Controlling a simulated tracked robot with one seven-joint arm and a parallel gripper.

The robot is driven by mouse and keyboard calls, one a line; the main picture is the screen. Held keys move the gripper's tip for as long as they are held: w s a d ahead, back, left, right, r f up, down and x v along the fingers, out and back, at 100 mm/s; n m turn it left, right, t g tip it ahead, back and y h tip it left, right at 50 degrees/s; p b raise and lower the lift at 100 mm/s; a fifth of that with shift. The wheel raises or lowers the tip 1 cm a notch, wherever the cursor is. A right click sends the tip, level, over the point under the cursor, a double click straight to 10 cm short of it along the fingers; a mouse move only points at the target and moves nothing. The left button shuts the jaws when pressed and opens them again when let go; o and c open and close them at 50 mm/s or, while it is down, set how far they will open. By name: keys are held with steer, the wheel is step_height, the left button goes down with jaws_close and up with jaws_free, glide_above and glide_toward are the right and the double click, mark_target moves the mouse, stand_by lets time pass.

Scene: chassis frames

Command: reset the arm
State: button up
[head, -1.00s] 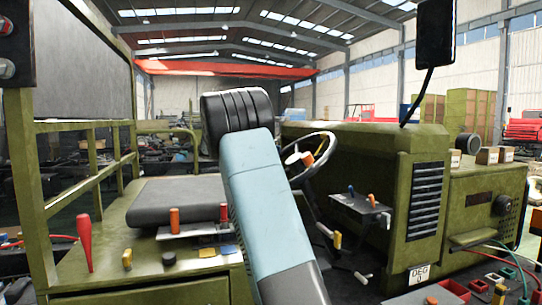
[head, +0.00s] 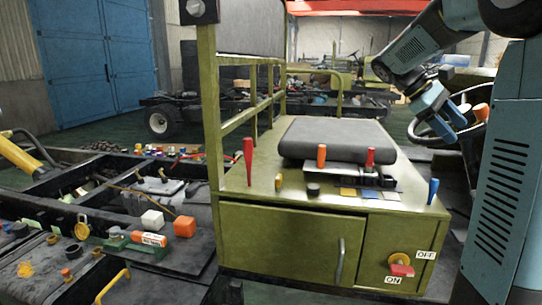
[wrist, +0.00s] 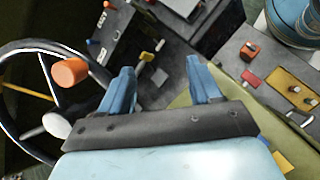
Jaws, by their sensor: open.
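My gripper (head: 447,117) shows at the right of the head view, at the end of my bent arm, above and to the right of the seat box. Its blue fingers also show in the wrist view (wrist: 160,85), spread apart with nothing between them. The steering wheel (head: 433,133) is partly hidden behind the gripper in the head view. In the wrist view the wheel (wrist: 10,47), with an orange knob (wrist: 70,72), lies to the left of the fingers, apart from them.
A green seat box (head: 290,229) with a black seat (head: 335,139) stands in the middle. Upright red (head: 248,160), orange (head: 321,155) and blue (head: 433,191) handles stick up from it. A chassis with loose parts fills the left.

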steer(key=s+a+f+m+t+y, duration=0.3)
steer(key=s+a+f+t+y, duration=0.1)
steer(key=s+a, duration=0.6)
steer(key=s+a+f+m+t+y, duration=0.3)
steer(key=s+a+f+t, duration=0.3)
steer(key=s+a, duration=0.3)
steer(key=shift+s+a+f+y, duration=0.25)
steer(key=shift+s+a+y, duration=0.1)
steer(key=shift+a+y, duration=0.35)
steer(key=shift+d, duration=0.1)
steer(key=shift+c, duration=0.2)
